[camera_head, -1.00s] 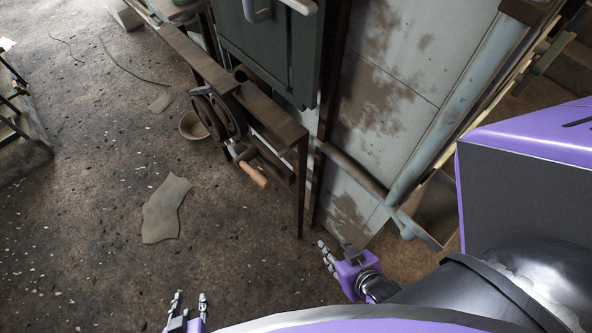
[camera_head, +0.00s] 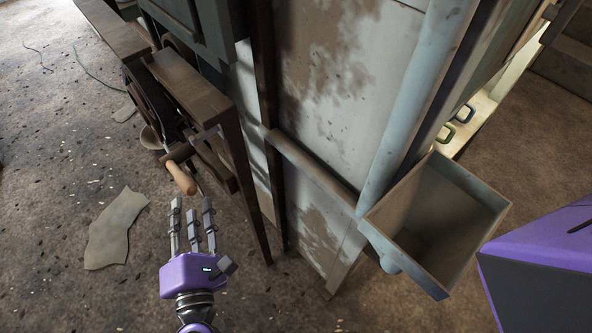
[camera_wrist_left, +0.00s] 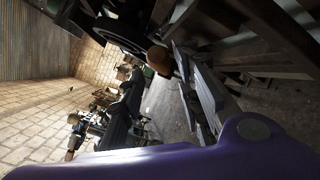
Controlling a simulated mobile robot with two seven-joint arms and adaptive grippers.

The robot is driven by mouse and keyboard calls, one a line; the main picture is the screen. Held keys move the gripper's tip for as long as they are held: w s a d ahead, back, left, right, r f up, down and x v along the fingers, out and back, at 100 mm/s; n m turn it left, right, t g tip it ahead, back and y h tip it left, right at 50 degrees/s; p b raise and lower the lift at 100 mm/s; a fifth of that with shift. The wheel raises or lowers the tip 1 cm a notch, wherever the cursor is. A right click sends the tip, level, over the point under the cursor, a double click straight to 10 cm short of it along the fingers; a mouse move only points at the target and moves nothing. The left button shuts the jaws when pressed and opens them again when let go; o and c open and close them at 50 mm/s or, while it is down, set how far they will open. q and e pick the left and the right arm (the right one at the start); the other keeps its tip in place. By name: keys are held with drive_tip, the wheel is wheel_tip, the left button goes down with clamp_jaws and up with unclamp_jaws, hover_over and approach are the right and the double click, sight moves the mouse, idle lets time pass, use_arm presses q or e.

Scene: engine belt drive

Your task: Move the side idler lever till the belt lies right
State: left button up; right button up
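The lever's wooden handle (camera_head: 182,178) sticks out toward me from the dark belt drive (camera_head: 147,100) on the left side of the bench. My left gripper (camera_head: 192,207) has its fingers spread and pointing at the handle. It is just short of the handle and appears apart from it. In the left wrist view the tan handle end (camera_wrist_left: 159,60) shows beyond and between the open fingers. The wheels are partly hidden behind the bench frame, and I cannot make out how the belt lies. My right gripper is out of view.
A dark bench frame (camera_head: 195,92) with a leg stands just right of the handle. A stained pale panel (camera_head: 320,75) and an open bin (camera_head: 440,215) are farther right. A flat grey scrap (camera_head: 115,230) lies on the floor at left, where there is free room.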

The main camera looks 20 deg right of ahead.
sight(186, 184)
use_arm(q)
drive_tip(key=w, duration=0.5)
drive_tip(key=w+d+p, duration=0.1)
drive_tip(key=w, duration=0.1)
drive_tip(key=shift+w, duration=0.2)
clamp_jaws()
